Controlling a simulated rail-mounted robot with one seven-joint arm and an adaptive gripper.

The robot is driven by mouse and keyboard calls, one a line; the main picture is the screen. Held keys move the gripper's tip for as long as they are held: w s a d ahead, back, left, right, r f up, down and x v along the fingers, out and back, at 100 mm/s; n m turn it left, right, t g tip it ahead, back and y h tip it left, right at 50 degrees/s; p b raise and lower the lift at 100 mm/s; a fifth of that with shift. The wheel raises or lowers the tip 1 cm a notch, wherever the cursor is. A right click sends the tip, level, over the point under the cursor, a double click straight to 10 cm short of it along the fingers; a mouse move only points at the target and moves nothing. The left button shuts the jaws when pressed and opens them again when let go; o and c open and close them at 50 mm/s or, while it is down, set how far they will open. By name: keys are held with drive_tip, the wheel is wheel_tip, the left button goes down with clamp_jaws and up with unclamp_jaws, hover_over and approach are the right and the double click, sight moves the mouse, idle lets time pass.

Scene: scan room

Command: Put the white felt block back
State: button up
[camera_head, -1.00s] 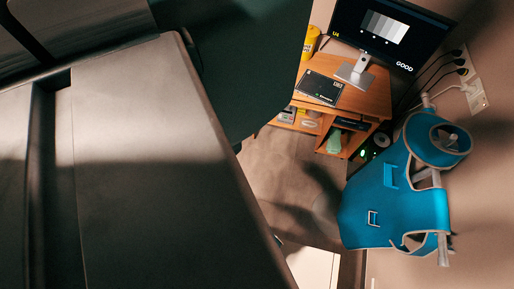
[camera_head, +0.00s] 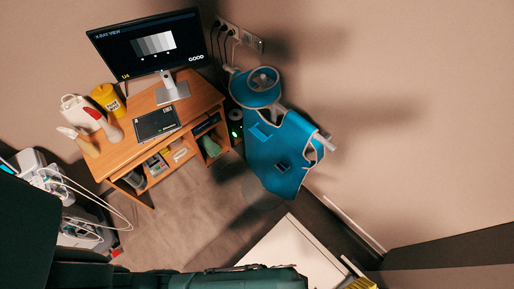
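I cannot make out a white felt block in the head camera view. Small items sit on the shelf (camera_head: 158,164) under the desk, but they are too small to identify. My gripper is not in view, so whether it holds anything does not show.
A wooden desk (camera_head: 120,154) bears a monitor (camera_head: 150,45), a yellow tub (camera_head: 108,98), a white-and-red container (camera_head: 88,116) and a flat black case (camera_head: 157,123). A blue apron (camera_head: 280,150) hangs at its right. A cabled device (camera_head: 40,175) stands left. Floor (camera_head: 185,200) before the desk looks clear.

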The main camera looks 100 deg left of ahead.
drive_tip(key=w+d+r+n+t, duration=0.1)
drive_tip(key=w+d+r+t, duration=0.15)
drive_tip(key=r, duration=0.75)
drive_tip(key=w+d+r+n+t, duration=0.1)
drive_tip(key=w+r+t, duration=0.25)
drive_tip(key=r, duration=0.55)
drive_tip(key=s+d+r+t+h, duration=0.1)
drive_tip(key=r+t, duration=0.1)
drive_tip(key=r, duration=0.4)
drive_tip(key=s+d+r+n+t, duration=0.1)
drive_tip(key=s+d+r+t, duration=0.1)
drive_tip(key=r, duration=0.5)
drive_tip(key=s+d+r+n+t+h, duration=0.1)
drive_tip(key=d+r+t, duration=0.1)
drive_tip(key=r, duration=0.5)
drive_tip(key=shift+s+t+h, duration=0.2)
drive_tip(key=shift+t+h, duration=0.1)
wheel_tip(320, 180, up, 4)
drive_tip(key=p, duration=0.4)
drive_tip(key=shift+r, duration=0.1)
